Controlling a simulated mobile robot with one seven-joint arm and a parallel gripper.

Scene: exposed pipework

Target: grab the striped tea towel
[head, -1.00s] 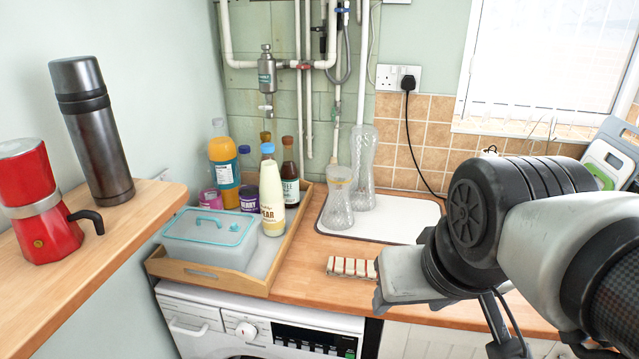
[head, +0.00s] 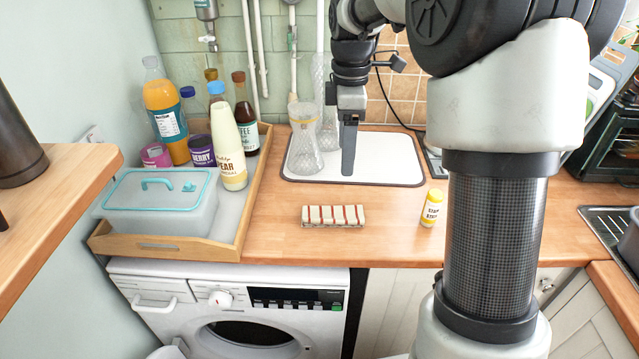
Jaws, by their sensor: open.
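The striped tea towel (head: 333,216) looks like a small folded bundle, white with red stripes. It lies on the wooden worktop near its front edge, above the right end of the washing machine. My gripper (head: 348,168) points down over the white mat, farther back than the towel and slightly to its right in the picture. It is seen edge-on, so one finger hides the other. It is open and apart from the towel, with nothing visible held. No part of the towel is covered.
A yellow-capped shaker (head: 432,208) stands right of the towel. Glass vases (head: 306,150) stand on the white mat (head: 385,172) close left of my gripper. A wooden tray (head: 240,222) with bottles and a lidded box is at left. Worktop around the towel is clear.

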